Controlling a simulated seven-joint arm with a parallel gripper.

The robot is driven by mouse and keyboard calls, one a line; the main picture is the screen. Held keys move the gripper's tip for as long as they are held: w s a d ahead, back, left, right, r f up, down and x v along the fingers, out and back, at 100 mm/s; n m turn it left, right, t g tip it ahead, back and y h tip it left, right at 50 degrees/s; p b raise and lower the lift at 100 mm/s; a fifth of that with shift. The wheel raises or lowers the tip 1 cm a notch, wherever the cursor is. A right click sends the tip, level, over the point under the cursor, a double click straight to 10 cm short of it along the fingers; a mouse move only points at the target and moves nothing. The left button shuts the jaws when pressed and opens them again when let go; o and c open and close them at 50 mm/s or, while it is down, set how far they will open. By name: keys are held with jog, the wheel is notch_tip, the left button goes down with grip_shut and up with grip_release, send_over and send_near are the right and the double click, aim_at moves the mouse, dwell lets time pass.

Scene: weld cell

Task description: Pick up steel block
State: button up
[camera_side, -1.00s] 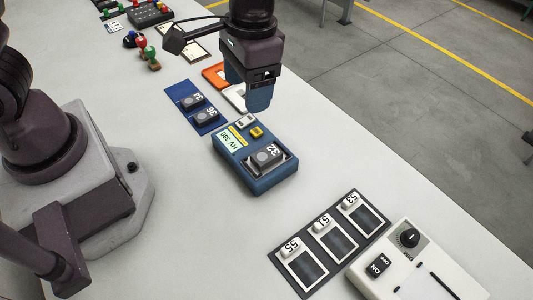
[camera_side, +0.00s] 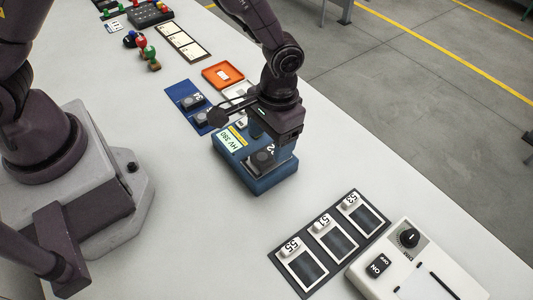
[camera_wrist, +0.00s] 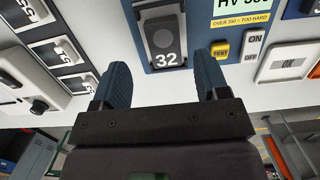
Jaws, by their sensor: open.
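A dark grey steel block marked 32 (camera_side: 262,160) sits in the recess of the blue hardness tester (camera_side: 282,182). The wrist view shows the block (camera_wrist: 163,38) lying ahead of my fingertips, roughly centred between them. My gripper (camera_side: 261,132) is low over the back part of the tester, and hides part of the block's label in the side view. In the wrist view my gripper (camera_wrist: 162,78) has its two blue fingers spread apart with nothing between them. Two more grey blocks lie on a blue mat (camera_side: 180,88) behind the tester, one partly hidden by my wrist.
An orange tray (camera_side: 209,76) and a pale tray (camera_side: 236,91) lie behind my gripper. A dark mat with three numbered slots (camera_side: 331,240) and a white control box (camera_side: 420,265) stand at the front right. The table between tester and dark mat is clear.

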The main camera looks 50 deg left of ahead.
aim_at(267, 153)
jog(key=f, duration=0.4)
jog(key=shift+s+a, duration=0.15)
jog(key=shift+a, duration=0.1)
jog(key=c, duration=1.3)
jog(key=shift+o, duration=0.2)
jog(key=shift+r, duration=0.1)
